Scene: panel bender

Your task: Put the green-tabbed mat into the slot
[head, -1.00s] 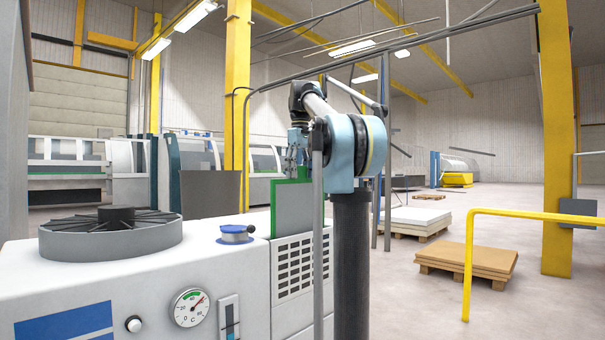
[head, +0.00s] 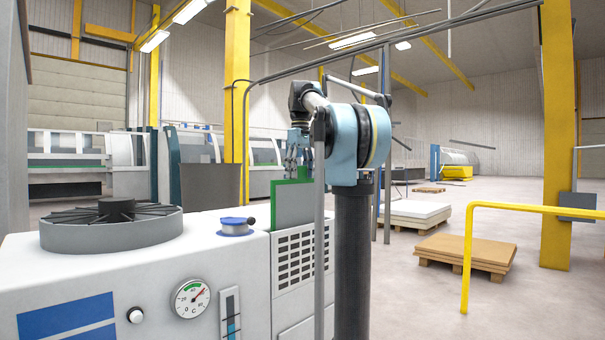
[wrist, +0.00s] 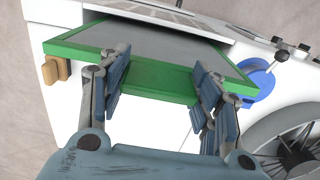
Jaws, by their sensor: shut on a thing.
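The green-tabbed mat is a flat grey sheet with a green frame and a wide green tab (wrist: 150,80). In the head view the mat (head: 290,205) stands upright at the top of the white machine, above its grille. My gripper (wrist: 163,88) is shut on the green tab, with one finger at each side; it also shows in the head view (head: 298,155). In the wrist view the mat's far end runs to the white housing's edge, where the slot is. The slot opening is mostly hidden by the mat, so I cannot tell how deep it sits.
A blue-rimmed cap (head: 236,226) and a round black fan (head: 115,218) stand on the machine top left of the mat. A gauge (head: 190,299) is on the front. A yellow rail (head: 520,210) and loaded pallets (head: 465,252) stand on the right, with open floor around.

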